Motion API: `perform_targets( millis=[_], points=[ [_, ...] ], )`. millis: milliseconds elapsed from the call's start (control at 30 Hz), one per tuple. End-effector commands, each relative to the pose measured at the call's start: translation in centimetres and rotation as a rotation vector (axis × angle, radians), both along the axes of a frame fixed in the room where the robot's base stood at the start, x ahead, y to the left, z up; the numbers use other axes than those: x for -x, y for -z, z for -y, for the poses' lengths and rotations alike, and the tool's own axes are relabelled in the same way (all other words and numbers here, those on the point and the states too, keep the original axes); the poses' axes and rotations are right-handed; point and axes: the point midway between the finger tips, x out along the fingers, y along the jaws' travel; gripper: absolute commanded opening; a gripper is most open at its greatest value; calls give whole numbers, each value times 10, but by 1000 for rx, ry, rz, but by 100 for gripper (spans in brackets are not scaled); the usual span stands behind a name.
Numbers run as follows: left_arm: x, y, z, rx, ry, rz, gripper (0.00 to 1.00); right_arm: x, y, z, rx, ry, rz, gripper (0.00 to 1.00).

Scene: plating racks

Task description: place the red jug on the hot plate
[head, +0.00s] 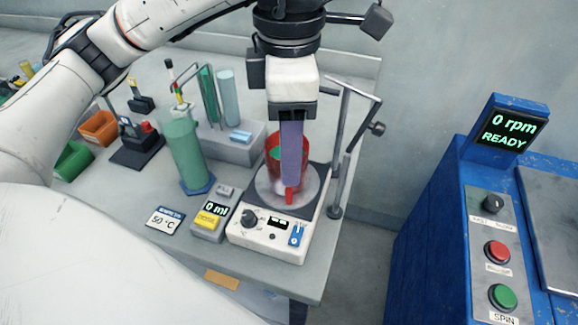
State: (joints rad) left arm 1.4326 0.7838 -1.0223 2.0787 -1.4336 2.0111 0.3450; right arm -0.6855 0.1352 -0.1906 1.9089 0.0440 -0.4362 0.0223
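The red jug (272,147) is upright over the round top of the hot plate (311,187). I cannot tell whether its base touches the plate. My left gripper (291,178) points straight down at the jug from above. Its long purple-grey finger covers the middle of the jug, and the other finger is hidden, so its opening and grip do not show. The hot plate is a white unit with a knob, a small display and a blue switch on its front. My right gripper is out of view.
A metal stand (337,150) rises right beside the hot plate. A green cylinder (185,150) and a 0 ml unit (211,217) stand to its left, with a 50 °C card (165,219). A blue machine (437,220) stands right, across a gap.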

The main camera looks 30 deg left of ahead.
Motion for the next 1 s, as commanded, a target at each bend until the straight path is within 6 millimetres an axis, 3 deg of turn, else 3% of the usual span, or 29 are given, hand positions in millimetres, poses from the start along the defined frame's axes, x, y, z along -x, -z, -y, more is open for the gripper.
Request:
perform_targets(
  millis=[100, 300, 1000],
  points=[
    [-1, -22, 0, 0, -2, 4, 52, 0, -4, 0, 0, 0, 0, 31],
    [0, -38, 0, 0, -1, 0, 52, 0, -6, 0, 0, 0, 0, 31],
    [0, -39, 0, 0, -1, -1, 52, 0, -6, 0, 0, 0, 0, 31]
  ],
)
